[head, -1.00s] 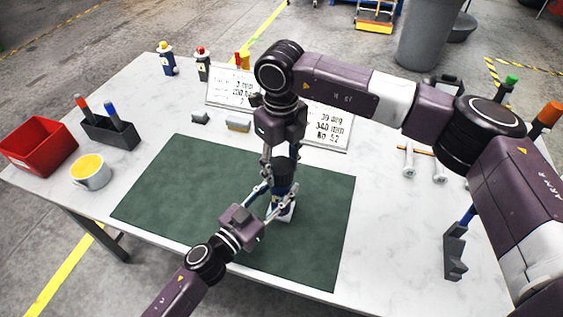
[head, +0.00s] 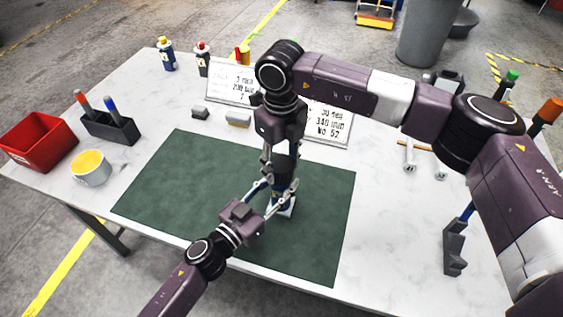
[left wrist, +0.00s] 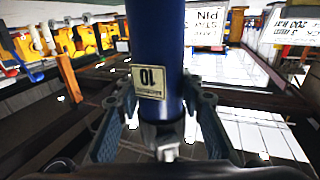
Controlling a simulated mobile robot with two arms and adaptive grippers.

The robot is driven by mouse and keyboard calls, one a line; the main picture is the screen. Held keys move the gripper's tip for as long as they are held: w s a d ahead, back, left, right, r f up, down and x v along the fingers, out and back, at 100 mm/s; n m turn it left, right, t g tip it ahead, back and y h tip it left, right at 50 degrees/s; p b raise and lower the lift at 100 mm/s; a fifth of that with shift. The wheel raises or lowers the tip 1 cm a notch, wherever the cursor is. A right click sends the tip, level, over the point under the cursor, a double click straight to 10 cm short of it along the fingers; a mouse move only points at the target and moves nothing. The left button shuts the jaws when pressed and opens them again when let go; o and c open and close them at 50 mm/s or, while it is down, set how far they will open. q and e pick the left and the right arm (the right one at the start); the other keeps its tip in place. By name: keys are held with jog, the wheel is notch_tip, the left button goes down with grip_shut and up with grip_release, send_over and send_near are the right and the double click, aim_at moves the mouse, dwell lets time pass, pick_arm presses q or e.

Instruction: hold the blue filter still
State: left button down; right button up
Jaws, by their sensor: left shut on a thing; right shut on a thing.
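The blue filter (head: 281,194) stands upright on a small white base (head: 286,211) on the green mat (head: 185,192). My left gripper (head: 272,197) comes in from the lower left and is shut around the filter's lower part. In the left wrist view the filter (left wrist: 155,38) shows as a blue cylinder with a pale label marked 10, between my left fingers (left wrist: 160,118). My right gripper (head: 281,158) points down from above, shut on a dark round part (head: 285,163) over the filter. I cannot tell whether that part is joined to the filter.
Two white sign boards (head: 231,84) stand behind the mat. A grey holder (head: 109,127), a yellow-filled cup (head: 91,168) and a red bin (head: 38,143) are at left. Small bottles (head: 166,55) stand at the back. A dark bracket (head: 455,247) is at right. The mat's left half is clear.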

jog(key=shift+f, duration=0.2)
jog(key=m, duration=0.7)
jog(key=shift+a+m, duration=0.1)
jog(key=shift+m, duration=0.2)
jog(key=m, duration=0.3)
jog(key=shift+m, duration=0.4)
jog(key=m, duration=0.3)
jog(key=shift+m, duration=0.3)
jog(key=m, duration=0.7)
jog(key=shift+w+a, duration=0.1)
jog(key=shift+w, duration=0.05)
jog(key=m, duration=0.3)
jog(key=shift+m, duration=0.4)
jog(key=m, duration=0.3)
jog(key=shift+w+m, duration=0.15)
jog(key=shift+m, duration=0.15)
